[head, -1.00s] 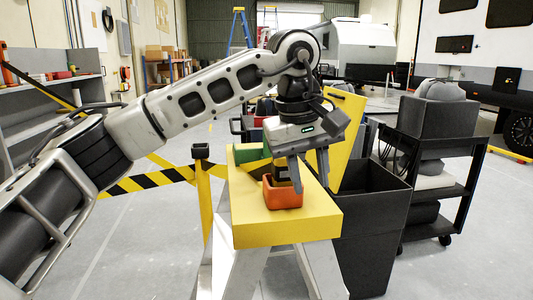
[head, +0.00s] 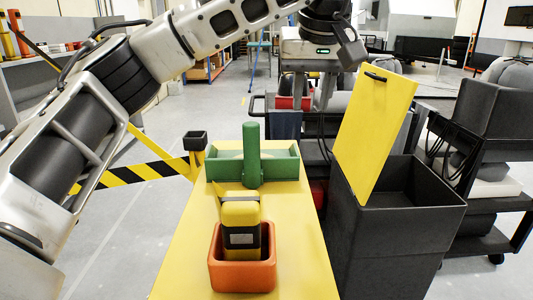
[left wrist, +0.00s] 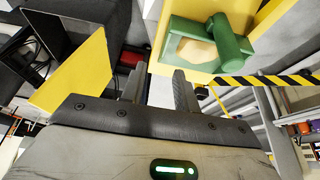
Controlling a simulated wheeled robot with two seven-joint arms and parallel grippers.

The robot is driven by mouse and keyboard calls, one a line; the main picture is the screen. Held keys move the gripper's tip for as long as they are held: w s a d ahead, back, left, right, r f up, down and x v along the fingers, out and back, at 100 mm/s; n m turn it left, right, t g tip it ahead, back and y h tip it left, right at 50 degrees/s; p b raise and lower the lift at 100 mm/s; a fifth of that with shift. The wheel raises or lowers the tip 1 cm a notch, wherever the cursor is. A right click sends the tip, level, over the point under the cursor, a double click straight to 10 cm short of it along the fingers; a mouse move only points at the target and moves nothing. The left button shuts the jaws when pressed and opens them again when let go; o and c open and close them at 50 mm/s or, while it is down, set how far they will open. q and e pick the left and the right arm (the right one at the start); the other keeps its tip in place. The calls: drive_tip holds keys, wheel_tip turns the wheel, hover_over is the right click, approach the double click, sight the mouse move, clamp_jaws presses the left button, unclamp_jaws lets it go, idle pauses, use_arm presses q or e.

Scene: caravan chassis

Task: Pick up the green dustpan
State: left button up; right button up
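The green dustpan (head: 275,163) lies on the far end of the yellow platform top (head: 185,265), with its thick handle (head: 251,150) toward the middle. In the left wrist view the dustpan (left wrist: 190,45) is at the upper right, beyond the fingertips. My left gripper (head: 312,100) is up and to the right of the dustpan in the head view, not touching it. Its two fingers stand apart with nothing between them, as the left wrist view (left wrist: 160,82) also shows. My right gripper is not in view.
An orange box (head: 243,275) holding a yellow-and-black object (head: 240,222) stands on the near platform. A black bin (head: 390,235) with a raised yellow lid (head: 375,125) is close on the right. A black cart (head: 505,190) stands farther right. Striped tape (head: 130,177) runs at left.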

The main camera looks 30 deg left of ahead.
sight(296, 150)
use_arm(q)
drive_tip(key=x, duration=0.8)
drive_tip(key=shift+s+a+f, duration=0.2)
drive_tip(key=shift+s+f, duration=0.1)
drive_tip(key=shift+f, duration=0.05)
drive_tip(key=x, duration=0.2)
drive_tip(key=p+x, duration=0.1)
drive_tip(key=x, duration=0.1)
drive_tip(key=shift+a+f, duration=0.2)
drive_tip(key=shift+a, duration=0.25)
drive_tip(key=shift+w+f, duration=0.2)
drive_tip(key=shift+f, duration=0.2)
drive_tip(key=shift+c, duration=0.3)
clamp_jaws()
